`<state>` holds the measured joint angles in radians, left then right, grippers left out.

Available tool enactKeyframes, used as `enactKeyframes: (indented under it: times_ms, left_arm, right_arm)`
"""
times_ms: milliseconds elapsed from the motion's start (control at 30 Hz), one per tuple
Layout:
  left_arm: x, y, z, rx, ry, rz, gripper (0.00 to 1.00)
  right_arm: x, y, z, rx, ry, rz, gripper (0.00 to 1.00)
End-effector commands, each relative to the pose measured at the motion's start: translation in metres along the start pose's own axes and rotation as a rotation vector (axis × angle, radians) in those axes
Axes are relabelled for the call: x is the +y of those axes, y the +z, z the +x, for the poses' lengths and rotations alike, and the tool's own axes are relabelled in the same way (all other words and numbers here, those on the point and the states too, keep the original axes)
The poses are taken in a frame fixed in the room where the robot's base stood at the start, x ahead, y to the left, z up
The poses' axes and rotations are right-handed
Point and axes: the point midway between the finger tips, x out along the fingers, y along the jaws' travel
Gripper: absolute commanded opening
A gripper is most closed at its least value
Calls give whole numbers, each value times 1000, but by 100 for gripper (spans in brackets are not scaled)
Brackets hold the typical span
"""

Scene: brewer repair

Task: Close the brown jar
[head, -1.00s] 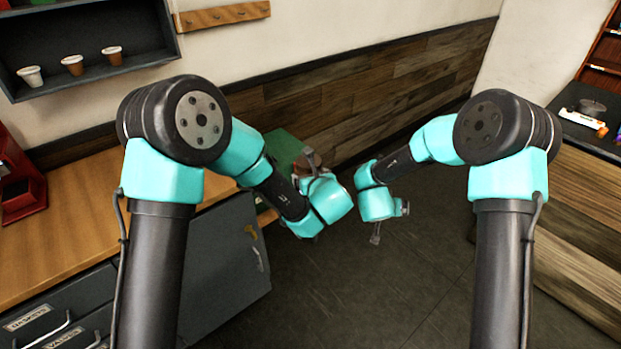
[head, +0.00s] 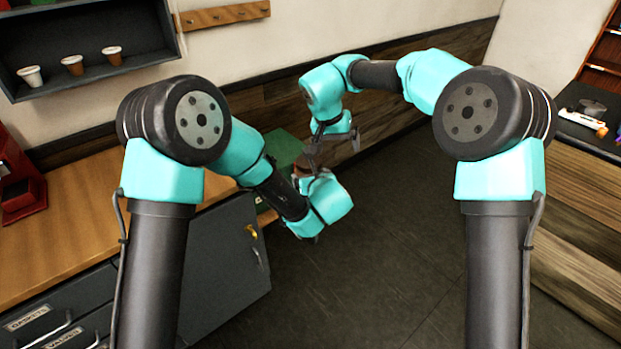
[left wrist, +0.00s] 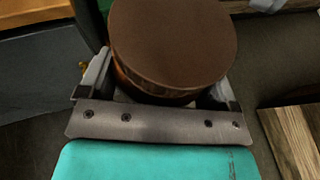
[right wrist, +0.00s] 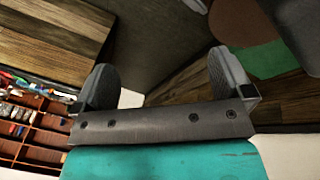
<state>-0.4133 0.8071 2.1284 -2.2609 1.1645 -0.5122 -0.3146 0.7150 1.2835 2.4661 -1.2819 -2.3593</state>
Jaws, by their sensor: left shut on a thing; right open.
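The brown jar (left wrist: 172,45) fills the top middle of the left wrist view, its round, flat brown top facing the camera. I cannot tell whether that top is a lid. My left gripper (head: 308,180) is shut on the jar's sides, with one finger on each side in the left wrist view. In the head view the jar is mostly hidden behind the grippers. My right gripper (head: 332,146) is open and empty, above and close to the left gripper. In the right wrist view a brown round shape (right wrist: 238,20), apparently the jar, shows at the upper right.
A green surface (head: 283,148) lies on the wooden counter (head: 85,220) behind the left gripper. A grey cabinet (head: 215,262) stands below it. A wall shelf (head: 95,80) holds small cups. The dark floor (head: 400,260) right of the grippers is clear.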

Motion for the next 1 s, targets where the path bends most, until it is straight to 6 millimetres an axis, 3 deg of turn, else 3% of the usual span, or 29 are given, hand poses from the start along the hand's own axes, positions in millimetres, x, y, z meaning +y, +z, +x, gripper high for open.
enactKeyframes:
  times_ms: [100, 333, 767, 1000]
  left_arm:
    - [0, 1, 0, -2, 0, -1, 18]
    - [0, 1, 0, -2, 0, -1, 18]
    - [0, 1, 0, -2, 0, -1, 18]
    - [0, 1, 0, -2, 0, -1, 18]
  right_arm:
    - [-27, 5, -20, -80, -95, -56, 98]
    - [-58, 12, -47, -172, -230, -141, 98]
    - [-63, 13, -52, -186, -255, -156, 98]
    - [-66, 15, -40, -186, -253, -155, 98]
